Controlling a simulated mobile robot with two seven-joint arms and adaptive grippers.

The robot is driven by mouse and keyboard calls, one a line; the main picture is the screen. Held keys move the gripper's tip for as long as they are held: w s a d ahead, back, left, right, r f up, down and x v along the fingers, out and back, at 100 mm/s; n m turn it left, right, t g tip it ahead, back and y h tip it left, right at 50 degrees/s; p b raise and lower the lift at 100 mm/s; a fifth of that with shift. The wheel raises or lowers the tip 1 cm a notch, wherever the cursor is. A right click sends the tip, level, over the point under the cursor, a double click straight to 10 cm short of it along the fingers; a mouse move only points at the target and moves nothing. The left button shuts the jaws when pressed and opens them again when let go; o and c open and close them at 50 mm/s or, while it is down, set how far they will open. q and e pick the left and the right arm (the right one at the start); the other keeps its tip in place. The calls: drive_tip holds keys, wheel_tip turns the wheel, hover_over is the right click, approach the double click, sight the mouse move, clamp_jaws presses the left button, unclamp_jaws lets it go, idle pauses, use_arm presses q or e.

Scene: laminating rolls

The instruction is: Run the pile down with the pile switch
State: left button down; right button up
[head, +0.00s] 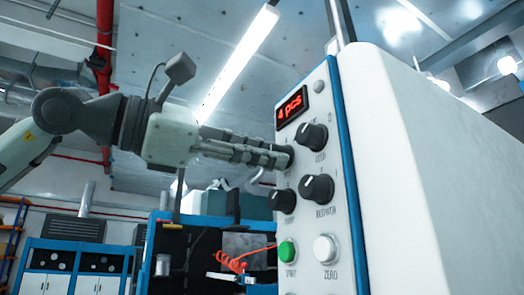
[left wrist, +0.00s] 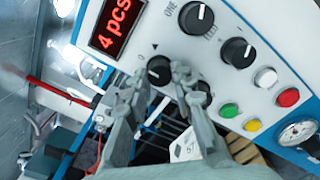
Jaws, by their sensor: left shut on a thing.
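The control panel (head: 340,225) is a white cabinet face with blue edging. My left gripper (head: 288,157) reaches the panel from the left. In the left wrist view its fingers (left wrist: 158,76) are closed around this knob's sides. In the head view the fingertips mostly hide it. My right gripper is not in view.
The display (head: 291,107) reads "4 pcs". Close by are the feed knob (head: 311,136), blower knob (head: 316,188), another black knob (head: 282,201), green start button (head: 287,252) and white zero button (head: 325,249). A red button (left wrist: 288,97) and gauge (left wrist: 297,133) lie farther right.

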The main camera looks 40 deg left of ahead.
use_arm(q)
drive_tip(key=c, duration=1.6)
unclamp_jaws()
drive_tip(key=o, duration=0.3)
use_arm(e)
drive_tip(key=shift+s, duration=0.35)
use_arm(q)
drive_tip(key=shift+o, duration=0.2)
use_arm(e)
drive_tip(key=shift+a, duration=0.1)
use_arm(q)
drive_tip(key=v, duration=1.2)
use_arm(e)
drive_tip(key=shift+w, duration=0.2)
